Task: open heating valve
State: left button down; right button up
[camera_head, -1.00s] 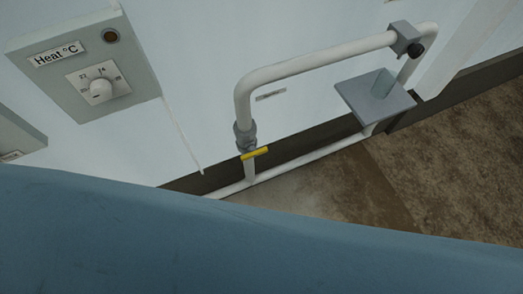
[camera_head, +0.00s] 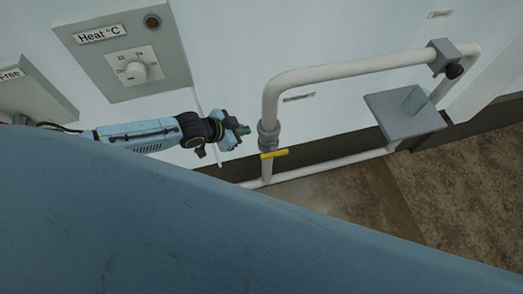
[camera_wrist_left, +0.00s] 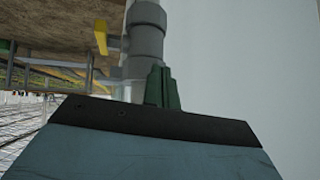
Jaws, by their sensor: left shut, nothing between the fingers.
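The heating valve (camera_head: 268,137) is a grey body on a white vertical pipe, with a yellow lever handle (camera_head: 274,154) that sticks out sideways, across the pipe. In the left wrist view the grey valve body (camera_wrist_left: 146,42) and the yellow handle (camera_wrist_left: 101,36) show beyond my fingers. My left gripper (camera_head: 243,130) is just left of the valve in the head view, apart from it. Its green fingers are shut and empty, and they also show in the left wrist view (camera_wrist_left: 162,88). My right gripper is not in view.
A "Heat °C" panel (camera_head: 176,62) with a white dial (camera_head: 135,71) is on the wall at upper left. The pipe (camera_head: 350,69) bends right to a grey clamp with a black knob (camera_head: 454,71). A grey plate (camera_head: 404,122) juts out below it. Brown floor lies at right.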

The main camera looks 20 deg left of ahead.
pick_arm(q)
jog(key=s+d+r+m+g+h, duration=0.1)
jog(key=s+r+g, duration=0.1)
jog(key=s+r, duration=0.5)
jog(key=shift+s+d+r+m+g+h, duration=0.15)
jog(key=shift+s+r+m+g+h, duration=0.15)
jog(key=shift+r+m+g+h, duration=0.1)
jog(key=b, duration=0.2)
send_over(271, 154)
jog(key=s+a, duration=0.2)
jog(key=a, duration=0.1)
jog(key=f, duration=0.7)
jog(key=shift+d, duration=0.2)
notch_tip(271, 154, down, 3)
jog(key=shift+r, duration=0.2)
jog(key=shift+f, duration=0.75)
jog(key=shift+b, duration=0.3)
